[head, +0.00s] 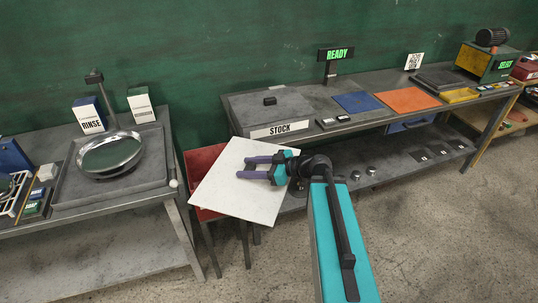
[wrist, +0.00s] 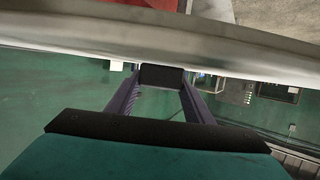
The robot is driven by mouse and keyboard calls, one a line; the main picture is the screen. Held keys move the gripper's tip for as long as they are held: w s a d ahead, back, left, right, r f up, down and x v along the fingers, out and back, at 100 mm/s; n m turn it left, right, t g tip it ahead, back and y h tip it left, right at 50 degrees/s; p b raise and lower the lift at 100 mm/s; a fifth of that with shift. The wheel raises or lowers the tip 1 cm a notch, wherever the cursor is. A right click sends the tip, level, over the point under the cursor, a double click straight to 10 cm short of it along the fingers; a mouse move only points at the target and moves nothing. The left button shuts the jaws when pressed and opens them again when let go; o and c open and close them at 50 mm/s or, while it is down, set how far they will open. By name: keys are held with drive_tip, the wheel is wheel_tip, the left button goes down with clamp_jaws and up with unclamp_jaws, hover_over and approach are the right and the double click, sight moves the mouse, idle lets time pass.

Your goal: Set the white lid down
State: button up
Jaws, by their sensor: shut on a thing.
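The white lid (head: 232,201) is a flat, square slab, held in the air in front of the red bin in the head view. My gripper (head: 243,167) lies against its face, with the two purple fingers pointing left. In the wrist view the fingers (wrist: 162,88) are shut on a black block (wrist: 162,76), which sits against the pale slab (wrist: 60,37) of the lid. The lid looks tilted in the head view. It hides much of the red bin and part of the space between the two benches.
The red bin (head: 203,162) stands between the benches. The left bench holds a sink tray (head: 75,190) with a shiny bowl (head: 110,153). The right bench holds the STOCK box (head: 282,130), a blue mat (head: 358,103) and an orange mat (head: 408,100). Open floor lies at front right.

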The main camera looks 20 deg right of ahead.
sight(245, 185)
drive_tip(key=f+b, duration=0.2)
drive_tip(key=a+f+b, duration=0.1)
drive_tip(key=f+b, duration=0.1)
drive_tip(key=f, duration=0.1)
drive_tip(key=s+a+f+b, duration=0.1)
drive_tip(key=f+b, duration=0.1)
drive_tip(key=shift+f, duration=0.2)
drive_tip(key=shift+f+b, duration=0.6)
drive_tip(key=shift+b, duration=0.25)
